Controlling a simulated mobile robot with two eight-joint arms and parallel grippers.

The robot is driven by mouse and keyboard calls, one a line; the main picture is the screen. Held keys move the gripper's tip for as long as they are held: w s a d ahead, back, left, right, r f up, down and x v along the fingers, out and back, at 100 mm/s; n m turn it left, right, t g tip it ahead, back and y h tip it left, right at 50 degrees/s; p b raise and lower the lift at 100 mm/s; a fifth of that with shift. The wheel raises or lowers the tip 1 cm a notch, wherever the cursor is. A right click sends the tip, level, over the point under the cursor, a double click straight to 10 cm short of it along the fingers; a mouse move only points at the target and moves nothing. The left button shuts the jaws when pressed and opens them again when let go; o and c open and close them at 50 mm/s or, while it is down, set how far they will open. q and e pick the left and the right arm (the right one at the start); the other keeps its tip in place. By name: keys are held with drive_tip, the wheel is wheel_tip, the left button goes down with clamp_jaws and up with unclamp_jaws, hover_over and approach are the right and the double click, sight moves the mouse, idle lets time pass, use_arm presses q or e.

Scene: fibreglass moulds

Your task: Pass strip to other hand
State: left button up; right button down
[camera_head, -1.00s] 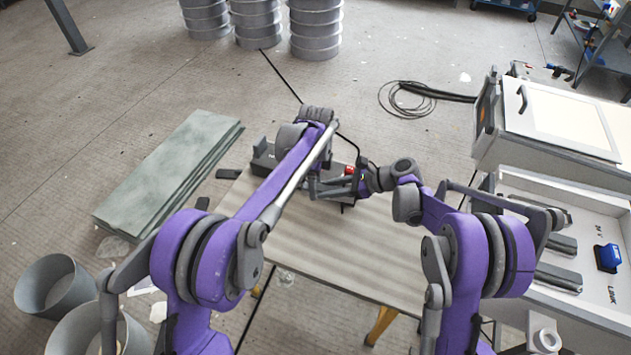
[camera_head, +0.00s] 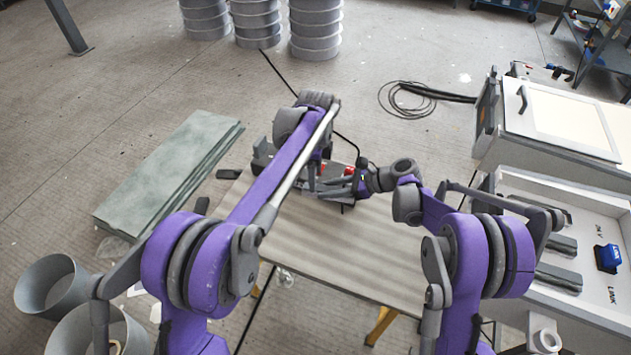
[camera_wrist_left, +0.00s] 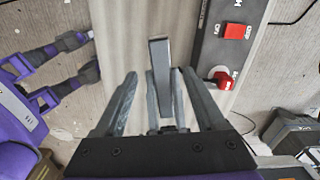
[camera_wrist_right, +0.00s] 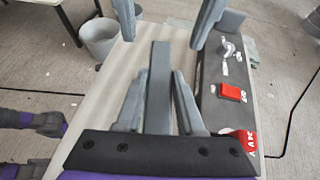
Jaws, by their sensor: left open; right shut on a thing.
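The strip is a narrow grey bar. In the right wrist view the strip (camera_wrist_right: 160,60) runs forward from my right gripper (camera_wrist_right: 162,78), which is shut on it. The left gripper's open fingers show at the top of that view, one on each side of the strip's line. In the left wrist view the strip (camera_wrist_left: 160,75) stands between the spread fingers of my left gripper (camera_wrist_left: 161,80), with a gap on both sides. In the head view both grippers meet above the table; my left arm hides part of them, and the strip is hard to make out.
The wooden table (camera_head: 330,240) is mostly bare. A grey control box (camera_wrist_left: 225,45) with red switches lies along its far edge, close to the grippers. A white cabinet (camera_head: 560,120) stands at the right. Green sheets (camera_head: 165,170) lie on the floor at the left.

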use_arm(q)
wheel_tip(320, 180, up, 8)
wheel_tip(320, 180, up, 4)
drive_tip(key=n, duration=1.2)
hover_over(327, 190)
drive_tip(key=s+d+r+n, duration=0.3)
drive_tip(key=r+n, duration=0.2)
drive_tip(key=n, duration=1.2)
wheel_tip(327, 190, down, 12)
drive_tip(key=shift+w+d+r, duration=0.2)
use_arm(e)
drive_tip(key=s+d+r+m+t+h, duration=0.2)
drive_tip(key=s+d+r+m+t, duration=0.1)
drive_tip(key=r+m, duration=0.1)
drive_tip(key=s+d+r+m+t+h, duration=0.2)
drive_tip(key=s+d+r+m+t, duration=0.1)
drive_tip(key=r, duration=0.4)
drive_tip(key=shift+s+r+m+t, duration=0.15)
drive_tip(key=shift+s+m+t, duration=0.25)
drive_tip(key=shift+m+t, duration=0.15)
use_arm(q)
drive_tip(key=shift+c, duration=0.3)
use_arm(e)
drive_tip(key=shift+d, duration=0.1)
use_arm(q)
clamp_jaws()
use_arm(e)
drive_tip(key=shift+c, duration=2.2)
unclamp_jaws()
